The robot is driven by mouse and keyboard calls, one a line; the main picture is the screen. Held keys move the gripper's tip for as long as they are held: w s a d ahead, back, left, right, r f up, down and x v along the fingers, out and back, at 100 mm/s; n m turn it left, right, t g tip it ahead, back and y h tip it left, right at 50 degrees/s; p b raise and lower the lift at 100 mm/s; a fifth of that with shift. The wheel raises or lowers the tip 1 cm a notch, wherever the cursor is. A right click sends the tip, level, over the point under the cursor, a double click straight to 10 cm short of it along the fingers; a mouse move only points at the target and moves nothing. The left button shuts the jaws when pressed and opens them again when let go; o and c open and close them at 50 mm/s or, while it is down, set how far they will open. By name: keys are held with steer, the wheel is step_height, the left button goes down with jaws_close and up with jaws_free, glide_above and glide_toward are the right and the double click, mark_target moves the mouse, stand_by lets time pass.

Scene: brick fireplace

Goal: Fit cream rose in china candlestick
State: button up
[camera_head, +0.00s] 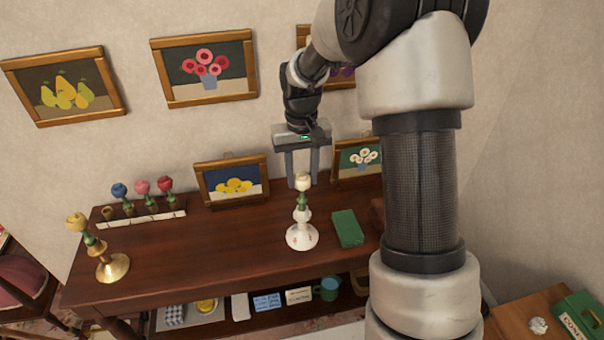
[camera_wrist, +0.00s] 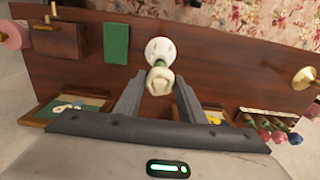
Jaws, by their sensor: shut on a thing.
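The cream rose (camera_head: 303,182) is upright between the fingers of my gripper (camera_head: 303,181), which is shut on it. Its green stem points down at the top of the white china candlestick (camera_head: 302,237), which stands upright on the dark wood table. The stem's lower end meets the candlestick's top in the picture; I cannot tell how deep it sits. In the wrist view the rose (camera_wrist: 160,84) shows between the fingertips (camera_wrist: 158,92), with the candlestick (camera_wrist: 160,48) partly hidden behind it.
A green book-like object (camera_head: 347,229) lies right of the candlestick. A brass candlestick (camera_head: 113,267) with a yellow rose stands at the table's left. A rack (camera_head: 145,217) holds blue, pink and red roses. Framed pictures (camera_head: 232,182) lean at the back. The table's middle (camera_head: 210,240) is clear.

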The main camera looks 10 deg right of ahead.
steer(key=shift+f+b, duration=0.6)
steer(key=shift+f, duration=0.4)
steer(key=o, duration=1)
steer(key=shift+r, duration=0.1)
steer(key=shift+c, duration=0.2)
step_height(320, 180, up, 17)
steer(key=shift+r+p, duration=0.2)
steer(key=shift+p, duration=0.15)
steer(key=shift+a, duration=0.1)
